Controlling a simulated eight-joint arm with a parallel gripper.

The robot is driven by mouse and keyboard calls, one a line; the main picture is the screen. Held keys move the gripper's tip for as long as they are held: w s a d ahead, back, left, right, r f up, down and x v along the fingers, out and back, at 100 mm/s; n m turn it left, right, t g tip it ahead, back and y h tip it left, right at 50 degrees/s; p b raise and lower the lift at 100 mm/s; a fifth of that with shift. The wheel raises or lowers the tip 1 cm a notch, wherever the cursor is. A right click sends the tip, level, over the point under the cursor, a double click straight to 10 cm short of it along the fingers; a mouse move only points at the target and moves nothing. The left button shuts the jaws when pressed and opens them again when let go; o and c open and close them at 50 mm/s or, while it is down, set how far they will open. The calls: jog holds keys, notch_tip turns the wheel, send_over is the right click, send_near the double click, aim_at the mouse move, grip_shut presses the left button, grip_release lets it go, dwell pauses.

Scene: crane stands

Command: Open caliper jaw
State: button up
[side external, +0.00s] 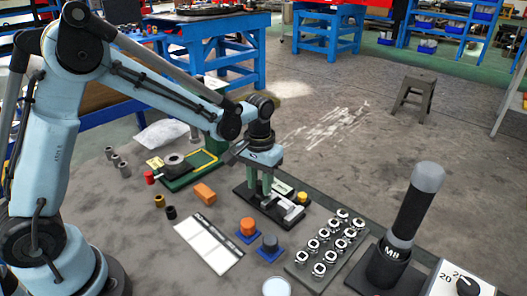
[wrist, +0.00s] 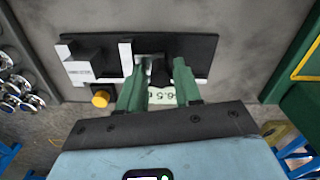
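The caliper is a black base plate (wrist: 203,50) with pale upright jaws (wrist: 126,58), a yellow button (wrist: 100,99) and a small display reading about 6.5. In the side external view the caliper's black base (side external: 246,192) lies on the table under my gripper (side external: 259,192), its pale jaws (side external: 292,213) toward the right. My gripper (wrist: 159,67) points down at the caliper with its two green fingers apart. A dark knob-like part (wrist: 160,72) shows between the fingertips, with a gap on each side. Whether the fingertips touch the base is unclear.
Several round metal pieces sit on a grey tray (side external: 297,264) to the right. A dark cylindrical tool marked M8 (side external: 417,205) stands beyond it. Orange blocks, a white panel (side external: 209,244) and a green fixture (side external: 190,180) lie near the caliper.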

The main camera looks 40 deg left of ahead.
aim_at(260, 183)
jog(key=shift+r, duration=0.1)
notch_tip(260, 183, up, 12)
dwell(0.7)
jog(key=s+a+f+m+t, duration=0.1)
jog(key=s+a+m+t, duration=0.1)
jog(key=s+t, duration=0.5)
jog(key=shift+s+a, duration=0.45)
jog(key=shift+s, duration=2.55)
